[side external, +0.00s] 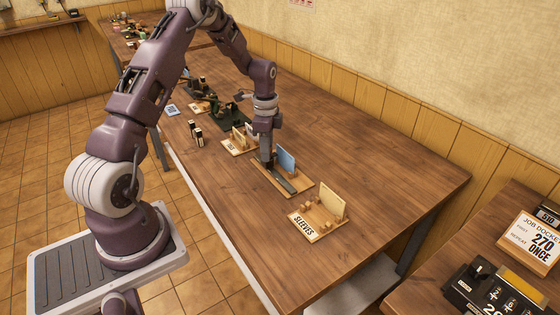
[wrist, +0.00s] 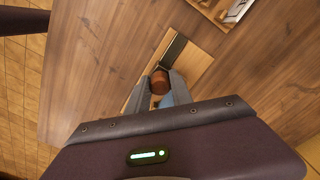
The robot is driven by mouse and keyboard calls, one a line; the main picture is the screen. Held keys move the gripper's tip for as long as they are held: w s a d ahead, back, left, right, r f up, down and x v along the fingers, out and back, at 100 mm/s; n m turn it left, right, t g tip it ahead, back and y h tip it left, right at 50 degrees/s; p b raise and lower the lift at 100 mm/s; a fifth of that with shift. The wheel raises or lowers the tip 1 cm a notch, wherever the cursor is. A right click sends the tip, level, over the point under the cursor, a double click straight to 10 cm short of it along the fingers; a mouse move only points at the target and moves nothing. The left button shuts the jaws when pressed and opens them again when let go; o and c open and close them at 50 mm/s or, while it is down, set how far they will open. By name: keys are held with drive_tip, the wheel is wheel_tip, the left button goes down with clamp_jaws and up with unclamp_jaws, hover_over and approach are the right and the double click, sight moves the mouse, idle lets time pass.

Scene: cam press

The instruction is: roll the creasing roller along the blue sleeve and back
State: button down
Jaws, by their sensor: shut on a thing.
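My gripper (side external: 267,163) is low over a wooden board and shut on a reddish-brown, rounded piece, seemingly the creasing roller's handle (wrist: 159,84). The roller's lower end is hidden, so I cannot tell whether it touches anything. A blue panel (side external: 287,159), probably the blue sleeve, stands upright at the board's far edge, just right of my gripper.
A wooden stand labelled SLEEVES (side external: 322,228) holds a cream card nearer the table's front end. Another labelled stand (side external: 234,148), small dark-and-light bottles (side external: 196,135) and a dark green device (side external: 235,115) stand farther back. The table's right side is clear. A job docket sign (side external: 530,245) stands on another table.

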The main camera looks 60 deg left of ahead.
drive_tip(key=shift+a, duration=2.8)
drive_tip(key=c, duration=1.1)
unclamp_jaws()
drive_tip(key=shift+a, duration=0.1)
wheel_tip(320, 180, up, 7)
drive_tip(key=shift+r, duration=0.1)
